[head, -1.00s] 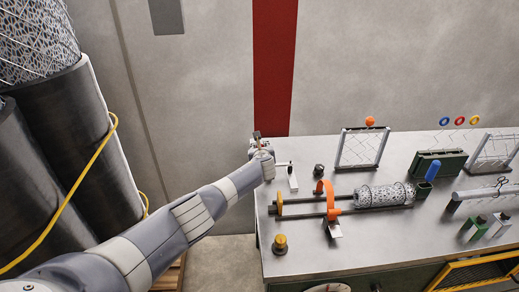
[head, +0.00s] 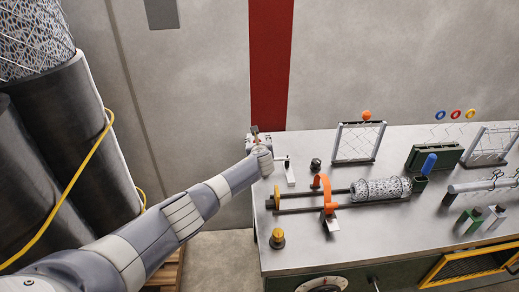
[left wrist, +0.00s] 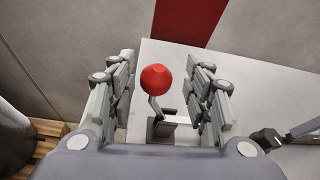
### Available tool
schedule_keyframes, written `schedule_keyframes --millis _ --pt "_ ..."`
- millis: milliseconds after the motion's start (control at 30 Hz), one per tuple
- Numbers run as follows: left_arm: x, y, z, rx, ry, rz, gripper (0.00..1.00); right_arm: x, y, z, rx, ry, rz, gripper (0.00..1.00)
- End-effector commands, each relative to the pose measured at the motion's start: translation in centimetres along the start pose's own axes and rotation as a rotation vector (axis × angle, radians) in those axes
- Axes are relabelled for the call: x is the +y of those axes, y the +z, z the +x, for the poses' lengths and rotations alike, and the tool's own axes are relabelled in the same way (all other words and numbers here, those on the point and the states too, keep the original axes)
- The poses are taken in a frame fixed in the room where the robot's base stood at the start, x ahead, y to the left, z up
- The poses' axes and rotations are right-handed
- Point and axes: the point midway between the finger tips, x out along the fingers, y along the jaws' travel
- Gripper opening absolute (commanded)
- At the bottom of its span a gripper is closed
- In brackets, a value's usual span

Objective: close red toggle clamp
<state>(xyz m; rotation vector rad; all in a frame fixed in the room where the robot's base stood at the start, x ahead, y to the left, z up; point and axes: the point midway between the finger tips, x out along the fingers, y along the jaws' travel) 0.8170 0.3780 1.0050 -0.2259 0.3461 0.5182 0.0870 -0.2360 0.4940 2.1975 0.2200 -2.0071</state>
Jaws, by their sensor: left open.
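The red toggle clamp shows in the left wrist view as a round red knob (left wrist: 156,78) on a bent grey lever (left wrist: 155,106), standing above a small bracket at the table's edge. My left gripper (left wrist: 160,65) is open, with one finger on each side of the knob and a visible gap on both sides. In the head view my left gripper (head: 256,138) is over the back left corner of the table, and my wrist hides most of the clamp there. My right gripper is in neither view.
The metal table (head: 365,233) carries a mesh roll (head: 380,189) on rails with an orange arm (head: 328,194). A white-based clamp (head: 289,172) stands just right of my wrist. Dark drums (head: 72,120) stand at left.

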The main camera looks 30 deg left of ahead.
Motion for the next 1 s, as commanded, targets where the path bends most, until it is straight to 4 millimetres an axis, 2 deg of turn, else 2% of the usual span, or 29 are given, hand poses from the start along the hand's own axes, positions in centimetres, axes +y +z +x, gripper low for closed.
schedule_keyframes --millis 367,800,1000 --pt "0.1 0.0 -3.8 0.001 -0.003 0.001 0.46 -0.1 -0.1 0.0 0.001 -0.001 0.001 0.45" --pt "-0.1 0.1 -9.4 -0.001 -0.004 0.0 0.46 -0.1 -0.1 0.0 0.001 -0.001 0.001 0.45" --pt "0.0 0.1 -10.6 0.0 -0.001 0.001 0.46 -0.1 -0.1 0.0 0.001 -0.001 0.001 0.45"
